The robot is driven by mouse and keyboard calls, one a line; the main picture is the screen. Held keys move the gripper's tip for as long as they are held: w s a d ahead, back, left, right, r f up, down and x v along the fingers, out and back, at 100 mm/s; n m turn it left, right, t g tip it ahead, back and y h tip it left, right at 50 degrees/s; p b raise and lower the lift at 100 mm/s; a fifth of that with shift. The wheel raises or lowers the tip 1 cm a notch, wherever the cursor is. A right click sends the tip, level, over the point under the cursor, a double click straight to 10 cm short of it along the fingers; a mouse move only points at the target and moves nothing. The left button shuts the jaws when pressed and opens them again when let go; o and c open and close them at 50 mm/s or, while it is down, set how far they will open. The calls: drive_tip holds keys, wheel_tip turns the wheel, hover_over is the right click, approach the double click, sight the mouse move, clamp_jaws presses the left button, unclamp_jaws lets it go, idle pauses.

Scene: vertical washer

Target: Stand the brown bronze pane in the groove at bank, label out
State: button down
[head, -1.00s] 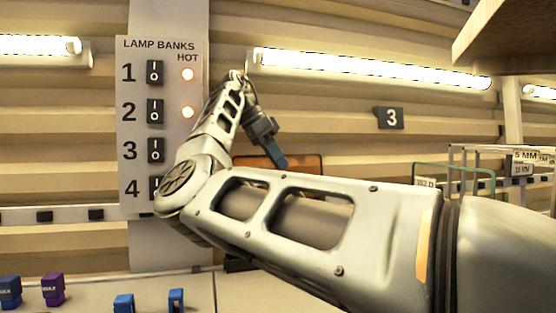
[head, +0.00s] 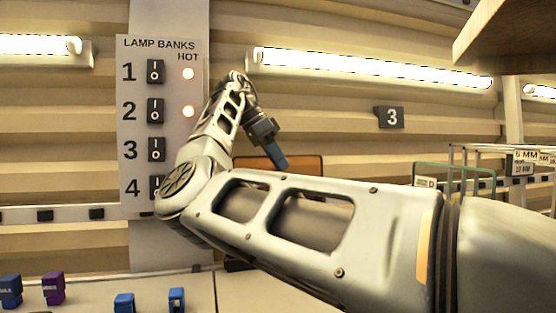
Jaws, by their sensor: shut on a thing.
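The brown bronze pane (head: 305,164) shows as a dark brown sheet with an orange-brown edge, upright behind my forearm. My forearm hides its lower part, and I see no label on its visible part. My gripper (head: 280,163), with blue fingers pointing down, is shut on the pane near its top edge. The groove is not visible; whether the pane's bottom edge touches anything is hidden.
A lamp banks panel (head: 163,125) is left of my gripper, with red HOT lights lit at 1 and 2. A green-edged clear pane (head: 455,169) and a wire rack (head: 485,150) with thickness labels stand at right. Blue and purple blocks (head: 53,288) sit at lower left.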

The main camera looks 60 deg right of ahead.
drive_tip(key=shift+a+f, duration=0.1)
drive_tip(key=shift+f, duration=1.2)
idle(1.6)
drive_tip(key=c, duration=1.1)
unclamp_jaws()
drive_tip(key=shift+s, duration=0.1)
drive_tip(key=shift+f, duration=0.1)
wheel_tip(320, 180, up, 5)
drive_tip(key=shift+f+b, duration=0.2)
drive_tip(key=shift+b, duration=0.3)
drive_tip(key=s+d+r+b, duration=0.2)
drive_tip(key=s+d+r, duration=0.3)
drive_tip(key=s, duration=0.5)
drive_tip(key=shift+s+d+r, duration=0.15)
drive_tip(key=shift+r, duration=0.65)
